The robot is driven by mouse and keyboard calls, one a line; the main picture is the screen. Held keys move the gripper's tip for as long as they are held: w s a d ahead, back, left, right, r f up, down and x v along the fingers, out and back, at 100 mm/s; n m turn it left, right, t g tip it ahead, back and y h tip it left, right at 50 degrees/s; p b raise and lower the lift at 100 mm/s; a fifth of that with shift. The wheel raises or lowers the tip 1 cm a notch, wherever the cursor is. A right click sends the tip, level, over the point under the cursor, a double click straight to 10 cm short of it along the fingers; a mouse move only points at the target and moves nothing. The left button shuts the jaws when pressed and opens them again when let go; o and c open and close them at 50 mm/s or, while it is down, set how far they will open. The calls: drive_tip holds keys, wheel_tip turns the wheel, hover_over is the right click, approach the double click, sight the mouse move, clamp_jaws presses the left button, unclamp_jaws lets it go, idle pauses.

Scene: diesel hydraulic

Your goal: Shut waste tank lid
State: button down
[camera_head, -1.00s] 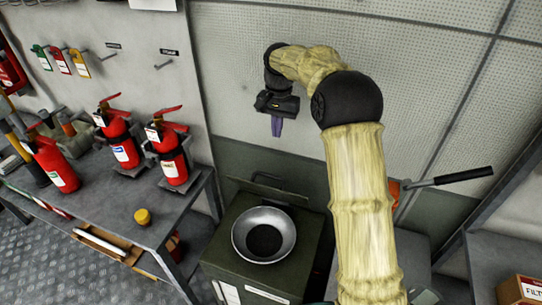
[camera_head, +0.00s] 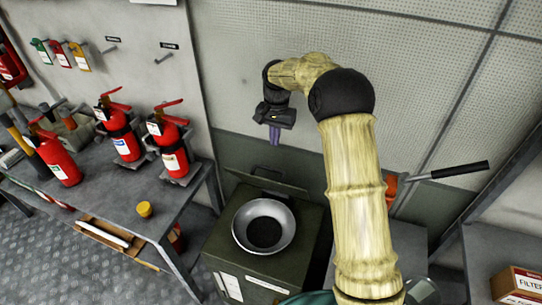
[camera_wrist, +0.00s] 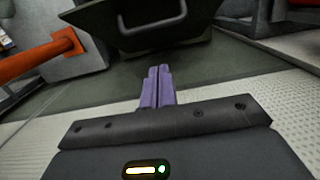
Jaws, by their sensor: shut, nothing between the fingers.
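The waste tank (camera_head: 222,240) is a dark green box with a round metal funnel (camera_head: 278,244) in its top. Its lid (camera_head: 263,180) stands raised at the back edge, with a handle on it. My gripper (camera_head: 274,140) points down above and behind the raised lid, apart from it. Its purple fingers are together and empty. In the wrist view the closed fingertips (camera_wrist: 158,72) point toward a dark panel with a handle, which looks like the lid (camera_wrist: 195,32). The gap between them is hard to judge.
A metal bench (camera_head: 112,195) with red fire extinguishers (camera_head: 168,150) and a yellow cap (camera_head: 145,209) stands on the left. A perforated wall (camera_head: 230,70) is close behind my gripper. An orange part with a black-handled lever (camera_head: 450,171) is on the right.

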wheel_tip(320, 180, down, 6)
drive_tip(key=s+a+p, duration=0.1)
drive_tip(key=s, duration=0.2)
drive_tip(key=shift+a+p, duration=0.15)
drive_tip(key=shift+p, duration=0.25)
drive_tip(key=shift+f+b, duration=0.15)
drive_tip(key=shift+b, duration=0.2)
